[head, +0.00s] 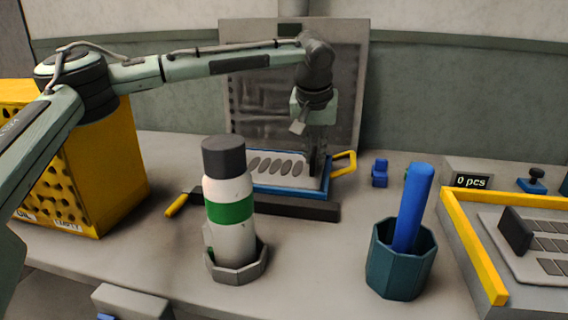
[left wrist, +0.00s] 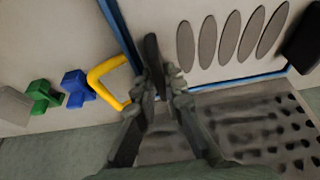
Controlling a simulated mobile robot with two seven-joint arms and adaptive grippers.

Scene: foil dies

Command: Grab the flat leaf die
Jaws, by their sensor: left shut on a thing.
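The flat leaf die (head: 258,168) is a pale plate with a row of dark leaf-shaped ovals. It lies in a blue-edged tray (head: 290,190) at the back middle of the bench. In the left wrist view the die (left wrist: 200,15) shows several ovals, with a dark upright grip (left wrist: 151,48) at one end and another dark block (left wrist: 303,45) at the other. My left gripper (head: 317,152) is above the right end of the tray, pointing down. In the left wrist view its fingers (left wrist: 158,88) are closed on the near dark grip. My right gripper is not in view.
A yellow handle (head: 344,163) sticks out right of the tray. A bottle (head: 229,212) in a grey holder stands in front. A teal cup (head: 400,265) holds a blue rod. A yellow crate (head: 115,165) stands left; a yellow-edged tray (head: 470,240) with another plate is right.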

